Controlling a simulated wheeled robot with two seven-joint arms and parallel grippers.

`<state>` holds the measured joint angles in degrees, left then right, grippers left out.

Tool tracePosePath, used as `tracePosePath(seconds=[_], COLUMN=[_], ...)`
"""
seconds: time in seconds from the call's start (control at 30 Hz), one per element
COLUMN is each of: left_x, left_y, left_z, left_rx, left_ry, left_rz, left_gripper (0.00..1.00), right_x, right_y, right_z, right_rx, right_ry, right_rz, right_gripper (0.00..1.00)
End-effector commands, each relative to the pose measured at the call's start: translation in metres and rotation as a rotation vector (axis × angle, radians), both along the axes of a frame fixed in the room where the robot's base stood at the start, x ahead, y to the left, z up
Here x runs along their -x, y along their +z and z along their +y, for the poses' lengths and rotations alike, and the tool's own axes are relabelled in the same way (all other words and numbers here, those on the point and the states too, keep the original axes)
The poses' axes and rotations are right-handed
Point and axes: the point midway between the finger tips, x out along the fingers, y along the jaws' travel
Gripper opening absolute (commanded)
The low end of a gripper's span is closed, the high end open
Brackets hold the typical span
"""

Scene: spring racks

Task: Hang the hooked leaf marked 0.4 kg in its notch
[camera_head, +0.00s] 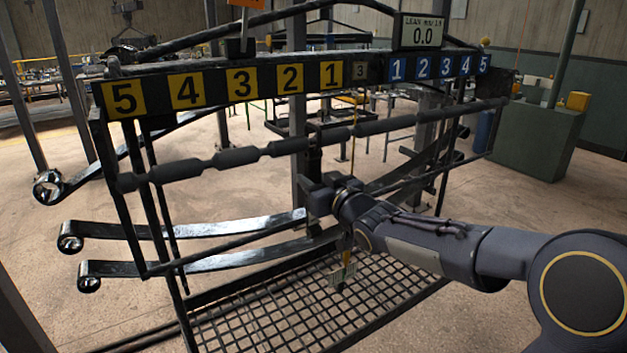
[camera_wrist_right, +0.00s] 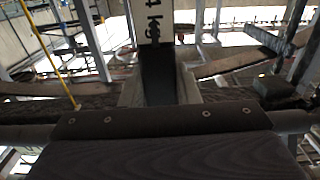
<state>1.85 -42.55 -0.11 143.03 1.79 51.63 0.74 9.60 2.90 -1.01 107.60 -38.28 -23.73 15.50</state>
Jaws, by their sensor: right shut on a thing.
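My right gripper (camera_head: 325,192) is at the middle of the black rack, below the number strip. In the right wrist view its fingers (camera_wrist_right: 160,92) are shut on a dark leaf (camera_wrist_right: 158,72). The leaf bears a white label (camera_wrist_right: 152,22) ending in "4 kg"; its first part is cut off. In the head view I cannot make out the held leaf or its hook. The notched bar (camera_head: 235,157) runs across the rack, under yellow plates (camera_head: 240,83) numbered 5 to 1 and blue plates (camera_head: 422,67) numbered 1 to 5. My left gripper is not in view.
Long curved leaves with rolled ends (camera_head: 180,229) reach out at the left. A grid tray (camera_head: 290,315) lies underneath.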

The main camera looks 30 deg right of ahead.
Motion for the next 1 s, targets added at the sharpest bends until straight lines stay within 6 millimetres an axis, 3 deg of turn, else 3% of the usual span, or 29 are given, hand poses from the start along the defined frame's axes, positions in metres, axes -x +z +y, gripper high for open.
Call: tracePosePath(seconds=[0.47, 0.5, 0.67, 1.0], left_x=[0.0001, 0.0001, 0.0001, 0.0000], left_y=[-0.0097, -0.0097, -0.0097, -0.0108], left_z=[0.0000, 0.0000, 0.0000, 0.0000], left_rx=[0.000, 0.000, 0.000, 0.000], left_ry=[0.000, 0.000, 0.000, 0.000], left_rz=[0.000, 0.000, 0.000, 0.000], left_gripper=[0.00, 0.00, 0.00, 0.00], right_x=[-0.0006, -0.0006, -0.0006, 0.0024], right_y=[-0.0083, -0.0083, -0.0087, -0.0109], right_z=[0.0002, 0.0002, 0.0002, -0.0005], right_rx=[0.000, 0.000, 0.000, 0.000], right_ry=[0.000, 0.000, 0.000, -0.001], right_rz=[-0.004, -0.004, -0.003, 0.001], right_gripper=[0.00, 0.30, 0.51, 0.54])
